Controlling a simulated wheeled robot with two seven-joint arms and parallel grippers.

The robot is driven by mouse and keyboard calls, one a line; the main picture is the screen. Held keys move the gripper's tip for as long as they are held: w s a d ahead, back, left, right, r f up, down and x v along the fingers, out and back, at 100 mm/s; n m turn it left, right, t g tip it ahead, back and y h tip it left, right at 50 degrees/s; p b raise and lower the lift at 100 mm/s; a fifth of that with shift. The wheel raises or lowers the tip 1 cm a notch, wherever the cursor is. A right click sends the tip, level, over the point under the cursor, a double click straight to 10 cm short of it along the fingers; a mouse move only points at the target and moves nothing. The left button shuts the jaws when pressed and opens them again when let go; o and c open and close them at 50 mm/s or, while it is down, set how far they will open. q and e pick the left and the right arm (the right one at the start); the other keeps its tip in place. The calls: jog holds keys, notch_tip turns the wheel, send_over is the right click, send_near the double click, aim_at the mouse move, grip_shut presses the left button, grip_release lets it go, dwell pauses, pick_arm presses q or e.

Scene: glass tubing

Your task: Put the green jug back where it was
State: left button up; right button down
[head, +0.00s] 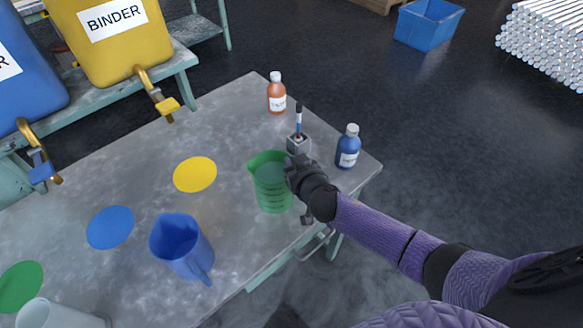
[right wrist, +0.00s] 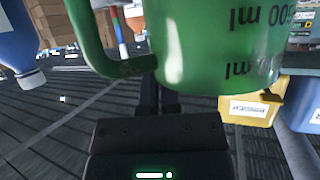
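The green jug (head: 270,185) is upright over the right part of the grey table (head: 140,160), right of the yellow disc. I cannot tell whether its base touches the table. My right gripper (head: 297,172) is at its handle side. In the right wrist view, which is upside down, the green jug (right wrist: 215,45) fills the top, and the fingers of my right gripper (right wrist: 160,90) are close together at its handle, seemingly shut on it. A green disc (head: 20,286) lies at the table's left. My left gripper is not in view.
A blue jug (head: 182,248) and a pale jug (head: 58,315) stand nearer. Blue (head: 110,228) and yellow (head: 195,174) discs are flat. An orange bottle (head: 276,95), a small holder (head: 298,143) and a blue bottle (head: 348,148) stand behind the green jug. Binder cans (head: 115,55) are back left.

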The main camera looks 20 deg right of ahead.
jog(key=shift+f, duration=0.1)
jog(key=c, duration=0.8)
grip_release()
